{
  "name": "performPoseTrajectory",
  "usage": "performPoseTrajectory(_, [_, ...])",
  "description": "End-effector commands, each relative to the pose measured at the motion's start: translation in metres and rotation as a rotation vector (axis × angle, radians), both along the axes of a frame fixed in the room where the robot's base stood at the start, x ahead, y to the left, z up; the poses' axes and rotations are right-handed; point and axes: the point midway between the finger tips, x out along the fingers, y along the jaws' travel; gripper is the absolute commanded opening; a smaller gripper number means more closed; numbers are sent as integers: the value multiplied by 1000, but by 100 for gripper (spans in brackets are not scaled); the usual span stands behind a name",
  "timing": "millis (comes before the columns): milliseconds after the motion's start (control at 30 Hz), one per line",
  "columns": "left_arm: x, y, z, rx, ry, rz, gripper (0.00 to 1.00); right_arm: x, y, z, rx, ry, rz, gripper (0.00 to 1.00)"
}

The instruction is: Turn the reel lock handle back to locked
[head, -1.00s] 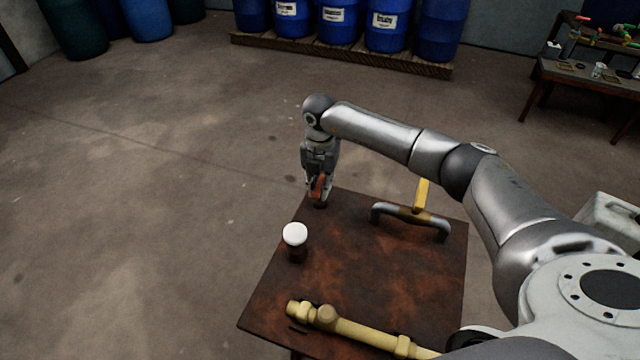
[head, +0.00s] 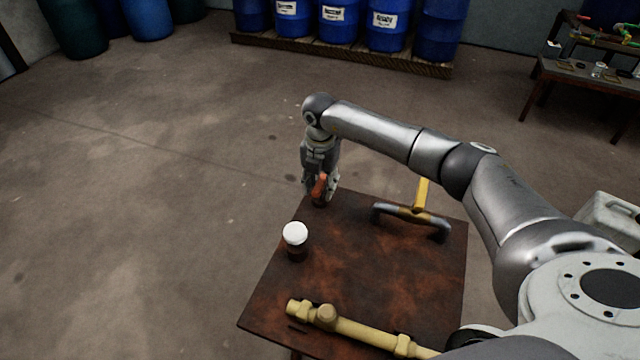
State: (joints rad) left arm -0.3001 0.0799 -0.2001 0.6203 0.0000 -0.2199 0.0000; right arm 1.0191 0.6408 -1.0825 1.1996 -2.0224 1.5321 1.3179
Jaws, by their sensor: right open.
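A small orange-red handle (head: 319,187) stands at the far left corner of the rusty brown table (head: 400,290); I take it for the reel lock handle. Its dark base shows just under it on the table top. My right gripper (head: 321,193) points down over this corner and is open, with its fingers around or beside the handle. The fingers hide part of the handle, and I cannot tell whether they touch it. My left gripper is not in view.
A white-capped dark bottle (head: 295,240) stands near the table's left edge. A brass pipe fitting (head: 345,326) lies along the front. A grey curved bar with a yellow stem (head: 412,216) is at the back right. Blue drums (head: 338,22) stand far off on a pallet.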

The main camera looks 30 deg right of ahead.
Motion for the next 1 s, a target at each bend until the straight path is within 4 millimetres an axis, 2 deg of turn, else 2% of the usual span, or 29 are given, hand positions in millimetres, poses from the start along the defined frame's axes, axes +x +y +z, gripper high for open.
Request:
performPoseTrajectory(167, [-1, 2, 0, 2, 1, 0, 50, 0, 0, 10, 0, -1, 1, 40])
performPoseTrajectory(500, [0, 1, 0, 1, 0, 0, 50, 1, 0, 78, 0, -3, 0, 40])
performPoseTrajectory(700, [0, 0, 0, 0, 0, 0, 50, 1, 0, 109, 1, -2, 0, 40])
performPoseTrajectory(1000, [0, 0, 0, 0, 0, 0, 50, 0, 0, 120, 0, 0, -1, 40])
